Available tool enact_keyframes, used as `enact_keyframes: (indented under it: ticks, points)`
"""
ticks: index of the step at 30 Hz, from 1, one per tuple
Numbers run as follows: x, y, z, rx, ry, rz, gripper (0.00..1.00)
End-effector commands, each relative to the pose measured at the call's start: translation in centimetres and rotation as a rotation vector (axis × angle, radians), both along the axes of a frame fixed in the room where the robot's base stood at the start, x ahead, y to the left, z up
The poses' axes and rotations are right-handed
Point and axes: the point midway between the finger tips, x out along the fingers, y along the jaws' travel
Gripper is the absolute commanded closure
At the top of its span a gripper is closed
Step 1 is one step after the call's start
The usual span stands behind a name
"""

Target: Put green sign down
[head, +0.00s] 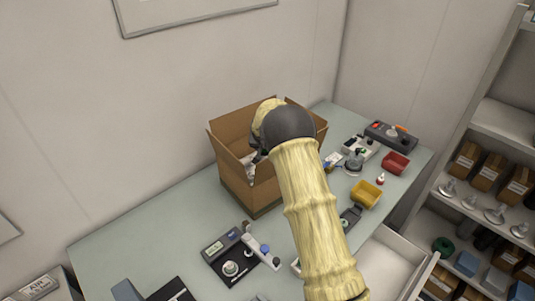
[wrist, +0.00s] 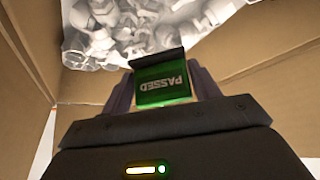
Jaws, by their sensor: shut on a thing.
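The green sign (wrist: 163,86), lettered "PASSED", is held between the fingers of my gripper (wrist: 163,92) in the wrist view. The lettering reads upside down there. My gripper is shut on the sign, inside or just over the open cardboard box (head: 229,178). The box's brown walls also show in the wrist view (wrist: 272,95). Whitish parts in a clear bag (wrist: 130,30) lie beyond the sign. In the head view my arm hides the sign and most of the gripper.
The box stands on a pale green table (head: 140,237) against the wall. Red (head: 395,163) and yellow (head: 366,194) bins stand to its right. A scale-like device (head: 228,257) is in front. A shelf rack (head: 490,160) stands at the right.

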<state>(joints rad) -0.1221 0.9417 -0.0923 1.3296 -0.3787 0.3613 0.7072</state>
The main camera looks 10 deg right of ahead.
Motion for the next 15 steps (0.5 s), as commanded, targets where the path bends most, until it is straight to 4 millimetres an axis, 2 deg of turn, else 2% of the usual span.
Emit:
enact_keyframes:
  ticks: [6,15]
  points:
    - [-0.1,0.0,-2.7,-0.001,0.003,0.001,0.62]
    - [0.0,0.0,-3.1,0.0,0.001,0.0,0.62]
